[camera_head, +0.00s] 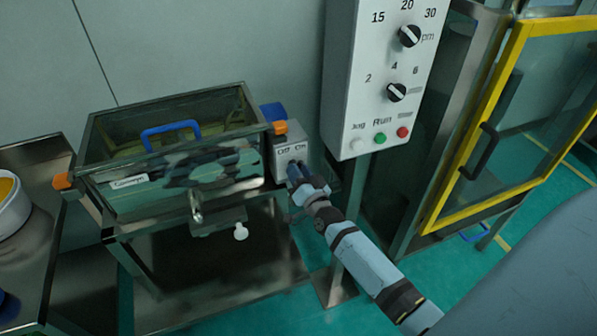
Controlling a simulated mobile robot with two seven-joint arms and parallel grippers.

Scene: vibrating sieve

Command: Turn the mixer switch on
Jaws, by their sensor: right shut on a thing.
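The small grey switch box (291,147) with off and on labels on its face is fixed at the right end of the clear-walled sieve machine (190,190). My right gripper (295,170) is at the lower front of this box, just below the labels. It is shut on the mixer switch, which its fingers cover, so I cannot tell which way the switch points. My left gripper is not in view.
A white control panel (370,90) with black knobs and small buttons stands right of the switch box, close to my right arm. A yellow-framed glass door (432,215) is at the right. A steel table (30,150) with a white round container (12,212) is at the left.

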